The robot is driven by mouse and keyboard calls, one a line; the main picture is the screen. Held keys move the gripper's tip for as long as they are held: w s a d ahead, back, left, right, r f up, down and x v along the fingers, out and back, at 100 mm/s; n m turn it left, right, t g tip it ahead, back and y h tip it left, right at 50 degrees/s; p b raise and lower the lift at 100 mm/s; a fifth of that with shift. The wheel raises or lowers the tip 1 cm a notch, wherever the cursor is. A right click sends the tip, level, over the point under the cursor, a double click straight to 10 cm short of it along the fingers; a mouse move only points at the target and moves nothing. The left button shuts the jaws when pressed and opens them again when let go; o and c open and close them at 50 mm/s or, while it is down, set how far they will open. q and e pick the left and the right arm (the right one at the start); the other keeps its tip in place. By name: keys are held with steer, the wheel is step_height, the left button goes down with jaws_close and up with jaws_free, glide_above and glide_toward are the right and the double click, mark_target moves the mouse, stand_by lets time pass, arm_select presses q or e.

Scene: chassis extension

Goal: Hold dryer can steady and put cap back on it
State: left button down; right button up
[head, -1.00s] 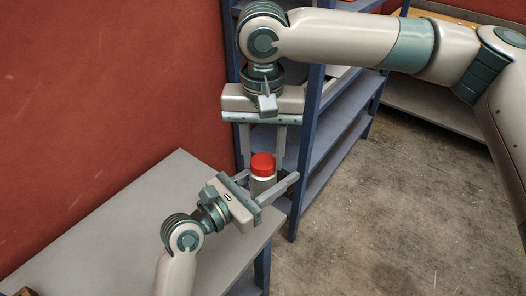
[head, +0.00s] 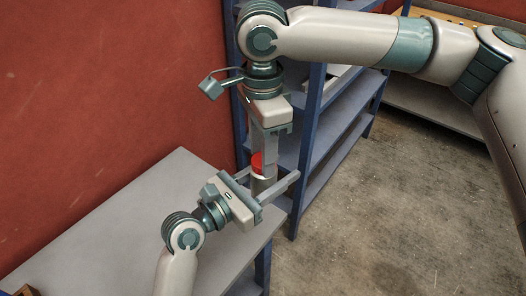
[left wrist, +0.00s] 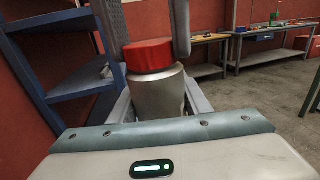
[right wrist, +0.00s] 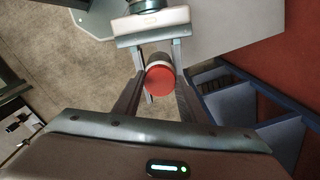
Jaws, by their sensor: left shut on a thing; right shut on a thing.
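The dryer can (left wrist: 155,92) is a silver cylinder standing upright. My left gripper (head: 268,181) is shut on the can's body from the side, near the table's far end. The red cap (left wrist: 148,55) sits at the top of the can; it also shows in the head view (head: 257,163) and in the right wrist view (right wrist: 160,82). My right gripper (right wrist: 160,80) comes down from above with its fingers on both sides of the cap, shut on it. In the head view a right finger partly covers the cap. Whether the cap's threads are engaged is hidden.
A grey table (head: 130,215) lies under my left arm, mostly clear. A blue shelf unit (head: 312,130) stands right behind the grippers, by the red wall. Workbenches (left wrist: 205,40) with small items stand farther off, across open concrete floor (head: 400,200).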

steer(key=shift+s+a+r+m, duration=0.1)
steer(key=shift+s+a+m, duration=0.05)
steer(key=shift+m, duration=1.65)
steer(key=o, duration=1)
steer(key=shift+r, duration=2.2)
steer(key=shift+w, duration=0.2)
steer(key=shift+c, duration=0.4)
